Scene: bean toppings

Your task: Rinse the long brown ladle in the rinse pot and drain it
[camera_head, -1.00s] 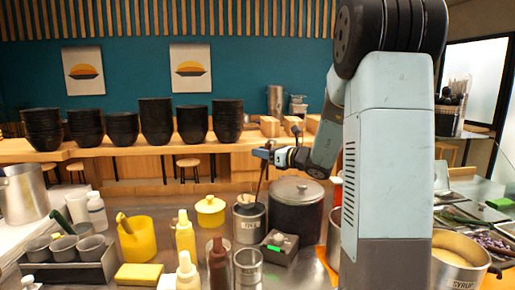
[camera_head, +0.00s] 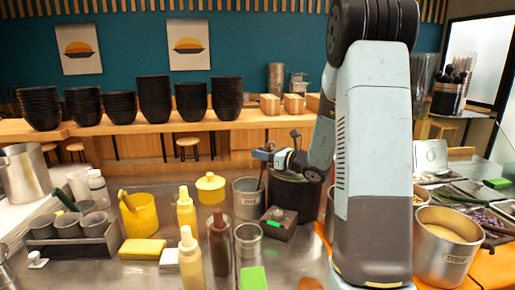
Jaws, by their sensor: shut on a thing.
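My gripper (camera_head: 262,155) is shut on the dark, thin handle of the long ladle (camera_head: 261,178), right of centre in the head view. The handle slants down into a labelled metal pot (camera_head: 246,204), and its lower end is hidden inside. I cannot read the label clearly; this pot may be the rinse pot. My gripper is a little above the pot's rim, toward its right side. Water inside the pot cannot be made out.
A dark pot (camera_head: 291,194) stands just right, partly behind my arm. A box with a green display (camera_head: 276,222), a smaller metal can (camera_head: 248,240) and sauce bottles (camera_head: 220,243) crowd the front. A yellow pot (camera_head: 211,188) stands to the left. A syrup pot (camera_head: 447,246) is at right.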

